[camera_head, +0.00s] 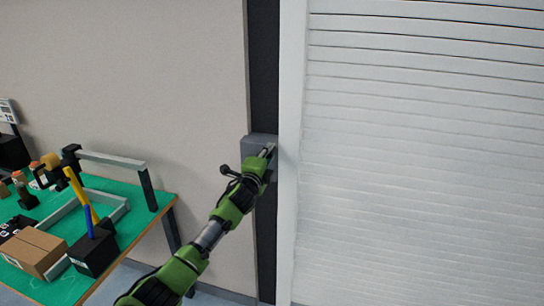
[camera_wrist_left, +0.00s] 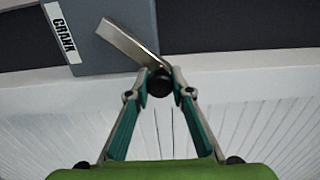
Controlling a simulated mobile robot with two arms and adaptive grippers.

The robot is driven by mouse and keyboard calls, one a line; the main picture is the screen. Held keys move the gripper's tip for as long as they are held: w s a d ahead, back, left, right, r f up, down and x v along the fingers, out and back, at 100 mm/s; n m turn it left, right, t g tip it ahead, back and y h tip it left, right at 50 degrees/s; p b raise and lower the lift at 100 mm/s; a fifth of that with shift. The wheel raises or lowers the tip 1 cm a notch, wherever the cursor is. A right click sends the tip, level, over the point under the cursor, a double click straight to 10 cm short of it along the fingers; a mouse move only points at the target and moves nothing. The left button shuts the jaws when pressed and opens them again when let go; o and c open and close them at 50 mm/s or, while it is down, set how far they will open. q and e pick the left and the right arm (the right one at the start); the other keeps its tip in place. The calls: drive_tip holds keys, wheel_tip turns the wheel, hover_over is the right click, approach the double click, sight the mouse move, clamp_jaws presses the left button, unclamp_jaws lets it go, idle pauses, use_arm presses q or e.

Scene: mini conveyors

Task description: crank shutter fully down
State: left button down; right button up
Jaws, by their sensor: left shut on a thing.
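The white slatted shutter (camera_head: 425,150) fills the right side of the head view, and its slats reach the bottom of the picture. Its lower edge is not in view. A grey crank box (camera_head: 255,141) is fixed to the dark post left of the shutter. In the left wrist view the box (camera_wrist_left: 95,45) bears a "CRANK" label and a silver crank arm (camera_wrist_left: 130,42), slanting down to a black knob (camera_wrist_left: 159,86). My left gripper (camera_head: 264,168) is at the crank, its two fingers (camera_wrist_left: 160,76) shut on the knob. My right gripper is not in view.
A green-topped table (camera_head: 45,285) stands at the left with a cardboard box (camera_head: 36,250), a black holder with tools (camera_head: 93,254) and a grey frame on it. A pale wall (camera_head: 150,90) lies behind. The area before the shutter looks clear.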

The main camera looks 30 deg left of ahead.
use_arm(q)
drive_tip(key=shift+s+a+r+n, duration=0.1)
drive_tip(key=shift+a+r+n, duration=0.4)
drive_tip(key=shift+r+n, duration=0.15)
drive_tip(key=c, duration=1.8)
unclamp_jaws()
drive_tip(key=shift+a+f, duration=0.1)
drive_tip(key=shift+s+f, duration=0.15)
drive_tip(key=shift+s, duration=0.25)
drive_tip(key=v, duration=1.1)
drive_tip(key=shift+s, duration=0.15)
